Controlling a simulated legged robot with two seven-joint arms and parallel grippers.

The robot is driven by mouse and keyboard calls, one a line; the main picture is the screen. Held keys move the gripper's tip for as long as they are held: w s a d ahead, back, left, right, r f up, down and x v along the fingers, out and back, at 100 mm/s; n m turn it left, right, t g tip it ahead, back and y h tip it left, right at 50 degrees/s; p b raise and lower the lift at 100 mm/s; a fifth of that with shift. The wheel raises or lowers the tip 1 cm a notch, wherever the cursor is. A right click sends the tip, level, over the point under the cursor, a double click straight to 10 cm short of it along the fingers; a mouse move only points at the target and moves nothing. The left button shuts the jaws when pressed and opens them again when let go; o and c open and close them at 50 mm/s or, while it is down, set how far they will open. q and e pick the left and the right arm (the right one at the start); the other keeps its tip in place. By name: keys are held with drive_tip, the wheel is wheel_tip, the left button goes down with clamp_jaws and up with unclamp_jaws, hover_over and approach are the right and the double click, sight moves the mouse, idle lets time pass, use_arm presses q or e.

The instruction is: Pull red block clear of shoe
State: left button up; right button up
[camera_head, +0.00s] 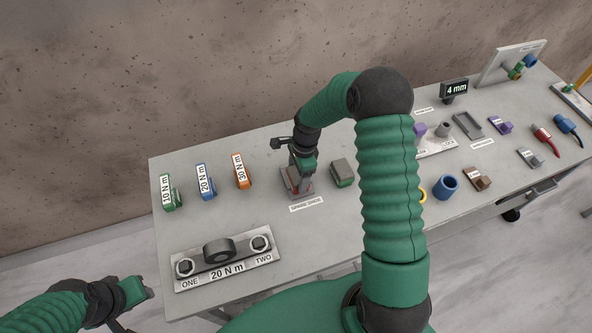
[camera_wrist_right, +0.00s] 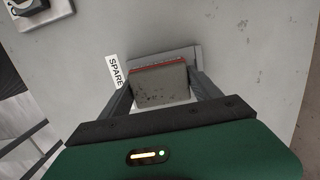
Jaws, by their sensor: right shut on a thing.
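The red block (camera_wrist_right: 148,69) shows in the right wrist view as a thin red edge along a worn grey-brown face. My right gripper (camera_wrist_right: 162,86) is shut on this block, with one finger on each side. A light grey shoe (camera_wrist_right: 182,55) shows behind and around the block. I cannot tell how deep the block sits in it. In the head view my right gripper (camera_head: 299,180) reaches down over the shoe (camera_head: 291,194), and only a little red shows. My left gripper (camera_head: 138,291) is at the lower left, off the table; its jaws are unclear.
A grey-topped green block (camera_head: 343,173) stands right of the shoe. Green (camera_head: 171,196), blue (camera_head: 207,190) and orange (camera_head: 242,172) labelled blocks stand left. A "20 N m" plate (camera_head: 227,273) lies in front.

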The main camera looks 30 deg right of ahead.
drive_tip(key=shift+s+a+f+p, duration=0.1)
drive_tip(key=shift+s+a+p, duration=0.15)
drive_tip(key=shift+s, duration=0.95)
drive_tip(key=shift+s+a+r+p, duration=0.1)
drive_tip(key=shift+s+a+p, duration=0.2)
drive_tip(key=shift+s, duration=0.85)
drive_tip(key=shift+s+a+f+p, duration=0.1)
drive_tip(key=shift+s+a+p, duration=0.15)
drive_tip(key=shift+s, duration=0.95)
drive_tip(key=shift+s+a+r+p, duration=0.1)
drive_tip(key=shift+s+r+p, duration=0.25)
drive_tip(key=shift+r+p, duration=0.25)
drive_tip(key=shift+s+a+r+p, duration=0.1)
drive_tip(key=shift+s+r+p, duration=0.2)
drive_tip(key=shift+r+p, duration=0.2)
drive_tip(key=shift+s+r+p, duration=0.45)
drive_tip(key=shift+s+p, duration=0.05)
drive_tip(key=shift+p, duration=0.05)
drive_tip(key=shift+s+a+r, duration=0.1)
drive_tip(key=shift+s, duration=0.1)
drive_tip(key=shift+w, duration=0.1)
